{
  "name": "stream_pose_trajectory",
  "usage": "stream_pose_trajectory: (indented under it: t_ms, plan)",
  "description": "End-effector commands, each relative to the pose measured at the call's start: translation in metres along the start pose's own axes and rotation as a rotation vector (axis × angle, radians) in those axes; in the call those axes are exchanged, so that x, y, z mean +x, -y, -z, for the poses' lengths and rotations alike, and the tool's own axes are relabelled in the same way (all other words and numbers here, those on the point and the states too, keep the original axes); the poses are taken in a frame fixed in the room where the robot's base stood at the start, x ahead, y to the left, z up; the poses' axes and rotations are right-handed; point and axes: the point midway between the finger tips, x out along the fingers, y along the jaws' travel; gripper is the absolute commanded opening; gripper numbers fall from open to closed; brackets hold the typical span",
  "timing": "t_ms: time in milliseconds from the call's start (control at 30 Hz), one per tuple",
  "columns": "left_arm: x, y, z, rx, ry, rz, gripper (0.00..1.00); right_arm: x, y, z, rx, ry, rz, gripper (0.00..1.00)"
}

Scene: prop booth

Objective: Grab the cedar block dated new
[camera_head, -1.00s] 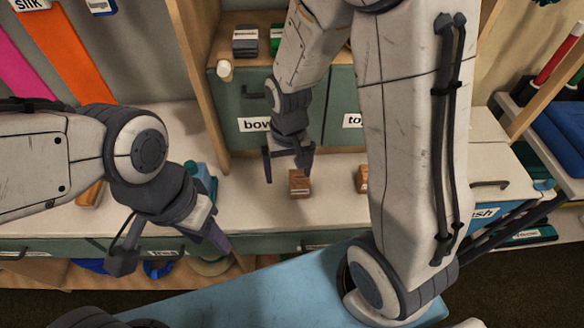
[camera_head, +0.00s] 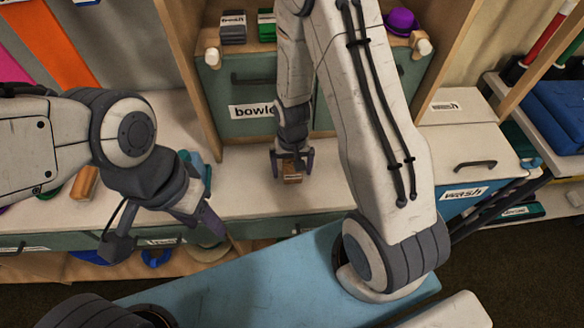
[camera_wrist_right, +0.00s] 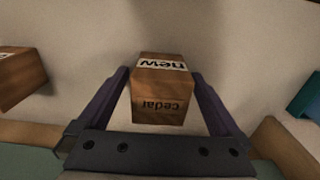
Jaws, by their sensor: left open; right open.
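A brown wooden block (camera_wrist_right: 162,88) lies between the open fingers of my right gripper (camera_wrist_right: 160,100) in the right wrist view. Its top carries a white label reading "new", and its near face reads "cedar", both upside down there. In the head view the same block (camera_head: 292,174) sits on the pale counter, with my right gripper (camera_head: 292,162) around it from above. Small gaps show between the block and the fingers. My left gripper (camera_head: 165,235) is open and empty, over the counter's front edge at left.
Another wooden block (camera_wrist_right: 18,78) stands on the counter at the left of the right wrist view. A teal object (camera_wrist_right: 305,97) is at its right edge. Green cabinet doors (camera_head: 222,86) stand behind the counter (camera_head: 240,190). A "wash" bin (camera_head: 462,195) is at right.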

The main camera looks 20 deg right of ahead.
Motion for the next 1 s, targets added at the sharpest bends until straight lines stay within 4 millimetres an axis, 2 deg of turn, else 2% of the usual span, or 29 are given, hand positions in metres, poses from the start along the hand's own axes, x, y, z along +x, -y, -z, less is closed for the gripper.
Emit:
stream_pose_trajectory:
  t_ms: [100,133,267,300,367,767,867,1000]
  plan:
    - [0.0,0.0,0.0,0.0,0.0,0.0,0.5,0.0,0.0,0.0,0.0,-0.001,0.0,1.0]
    - [0.0,0.0,0.0,0.0,0.0,0.0,0.5,0.0,0.0,0.0,0.0,-0.001,0.0,0.96]
    - [0.0,0.0,0.0,0.0,0.0,0.0,0.5,-0.001,0.0,0.0,0.0,-0.001,0.0,0.46]
    - [0.0,0.0,0.0,0.0,0.0,0.0,0.5,-0.001,0.0,0.0,0.0,-0.001,0.0,0.31]
    - [0.0,0.0,0.0,0.0,0.0,0.0,0.5,-0.001,0.0,0.0,0.0,-0.001,0.0,0.08]
    - [0.001,0.0,0.0,0.0,0.0,0.0,0.5,-0.007,0.0,0.001,0.0,-0.003,0.001,0.07]
    - [0.002,0.0,0.0,0.0,0.0,0.0,0.5,-0.016,0.0,0.002,0.0,-0.005,0.002,0.07]
    - [0.004,0.0,0.0,0.0,0.0,0.0,0.5,-0.038,0.001,0.002,0.0,-0.008,0.002,0.07]
